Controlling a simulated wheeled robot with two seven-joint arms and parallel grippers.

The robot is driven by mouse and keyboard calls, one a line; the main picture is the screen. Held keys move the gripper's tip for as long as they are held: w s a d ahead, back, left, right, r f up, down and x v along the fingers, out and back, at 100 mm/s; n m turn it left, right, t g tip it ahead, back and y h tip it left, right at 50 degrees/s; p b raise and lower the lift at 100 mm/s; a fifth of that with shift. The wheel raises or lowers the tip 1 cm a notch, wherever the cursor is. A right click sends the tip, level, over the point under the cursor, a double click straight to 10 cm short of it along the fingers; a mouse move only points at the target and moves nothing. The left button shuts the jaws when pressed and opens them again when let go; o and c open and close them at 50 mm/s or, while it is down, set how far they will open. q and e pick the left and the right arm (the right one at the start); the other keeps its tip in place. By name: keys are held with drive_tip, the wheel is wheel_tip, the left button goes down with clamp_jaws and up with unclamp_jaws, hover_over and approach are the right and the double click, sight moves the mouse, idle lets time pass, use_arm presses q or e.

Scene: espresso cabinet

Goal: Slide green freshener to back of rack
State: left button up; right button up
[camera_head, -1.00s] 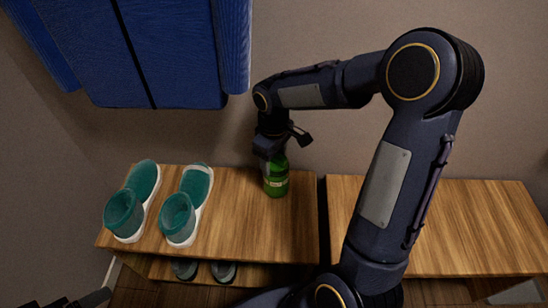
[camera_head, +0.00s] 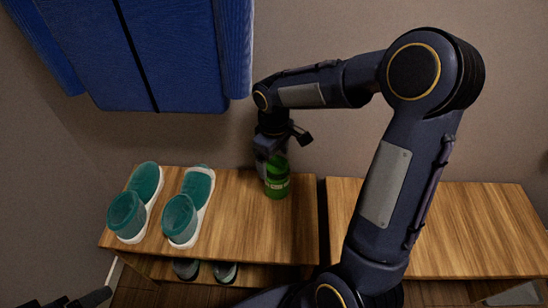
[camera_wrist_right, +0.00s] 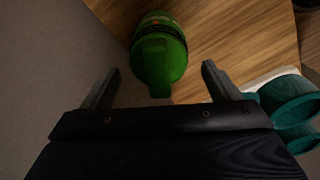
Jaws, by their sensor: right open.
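The green freshener (camera_head: 277,187) is a bottle standing upright near the back right of the left wooden rack top (camera_head: 240,225). My right gripper (camera_head: 270,155) reaches down over its upper part, hiding some of it. In the right wrist view the freshener's green cap (camera_wrist_right: 160,62) lies between the two spread fingers of my right gripper (camera_wrist_right: 162,76), with gaps on both sides. The right gripper is open. Dark parts of my left gripper (camera_head: 75,301) show at the bottom left edge, too cut off to judge the fingers.
Two teal and white shoes (camera_head: 187,205) stand on the rack's left side; more shoes (camera_head: 205,270) sit on the shelf below. A second wooden top (camera_head: 470,225) lies to the right across a narrow gap. A blue garment (camera_head: 165,60) hangs at upper left. The wall is behind.

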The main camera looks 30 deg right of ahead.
wheel_tip(320, 180, up, 6)
drive_tip(key=p, duration=0.4)
drive_tip(key=shift+w+a+f, duration=0.1)
drive_tip(key=shift+r+p, duration=0.45)
drive_tip(key=shift+p, duration=0.2)
drive_tip(key=shift+d, duration=0.2)
